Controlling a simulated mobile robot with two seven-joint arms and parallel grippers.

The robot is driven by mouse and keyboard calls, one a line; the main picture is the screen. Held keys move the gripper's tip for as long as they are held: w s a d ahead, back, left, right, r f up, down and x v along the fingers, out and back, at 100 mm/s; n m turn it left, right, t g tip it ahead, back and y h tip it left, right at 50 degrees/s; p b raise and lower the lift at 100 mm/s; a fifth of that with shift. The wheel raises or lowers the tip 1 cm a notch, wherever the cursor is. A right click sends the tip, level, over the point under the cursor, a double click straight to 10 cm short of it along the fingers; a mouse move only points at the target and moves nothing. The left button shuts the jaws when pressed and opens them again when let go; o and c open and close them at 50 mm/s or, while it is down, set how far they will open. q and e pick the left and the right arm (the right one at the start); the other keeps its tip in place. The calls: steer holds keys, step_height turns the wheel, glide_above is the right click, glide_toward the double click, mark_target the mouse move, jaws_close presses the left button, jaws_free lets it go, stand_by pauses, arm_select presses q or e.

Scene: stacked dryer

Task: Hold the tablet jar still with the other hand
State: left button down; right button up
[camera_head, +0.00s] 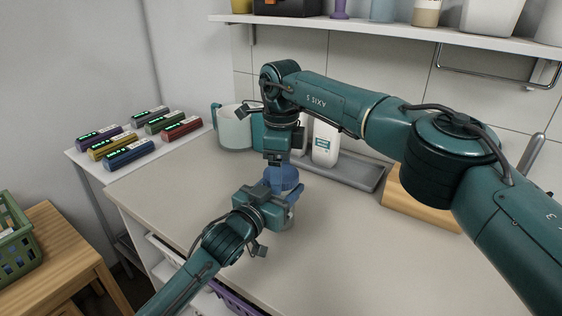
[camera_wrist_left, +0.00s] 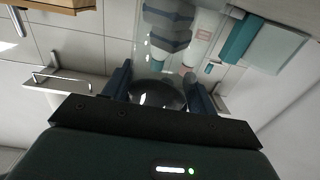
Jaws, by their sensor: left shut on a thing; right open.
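The tablet jar (camera_head: 288,222) stands on the counter, a clear jar with a blue lid (camera_head: 283,178). My left gripper (camera_head: 288,203) comes in from the front left and is shut on the jar's body, below the lid. In the left wrist view the clear jar (camera_wrist_left: 157,72) lies between the two fingers. My right gripper (camera_head: 280,165) points straight down at the lid from above and is open. Its fingertips are small and partly hidden, so I cannot tell whether they touch the lid. Much of the jar is hidden behind my left gripper.
Several coloured labelled boxes (camera_head: 128,155) lie at the left. The front counter is clear.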

steer(key=c, duration=0.8)
steer(key=m, duration=0.3)
steer(key=shift+m, duration=0.4)
steer(key=m, duration=0.4)
steer(key=o, duration=1.1)
steer(key=shift+a+r, duration=0.1)
steer(key=shift+r, duration=2.15)
